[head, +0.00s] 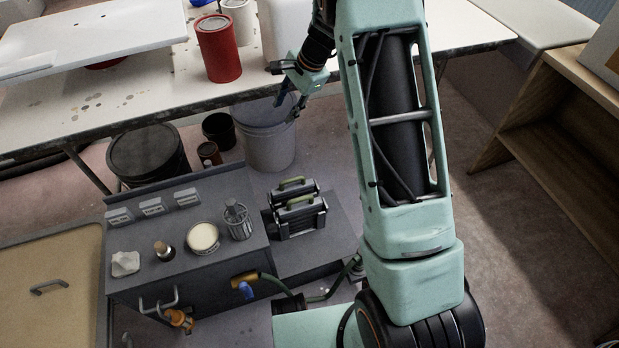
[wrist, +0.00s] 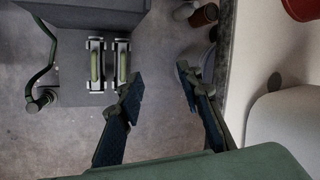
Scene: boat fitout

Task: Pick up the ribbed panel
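No panel with clear ribs stands out in either view. My gripper (head: 289,104) hangs in front of the table's edge, above the grey bucket, well to the right of that panel. In the wrist view my gripper (wrist: 160,78) has its two fingers spread apart with nothing between them, only floor behind. The pale panel is not in the wrist view.
The table (head: 125,100) carries a red can (head: 217,50) and a white container (head: 287,30). Below are a grey bucket (head: 268,140), a dark bench (head: 140,235) with small items, and two handled units (head: 298,212). A wooden shelf (head: 555,130) stands right.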

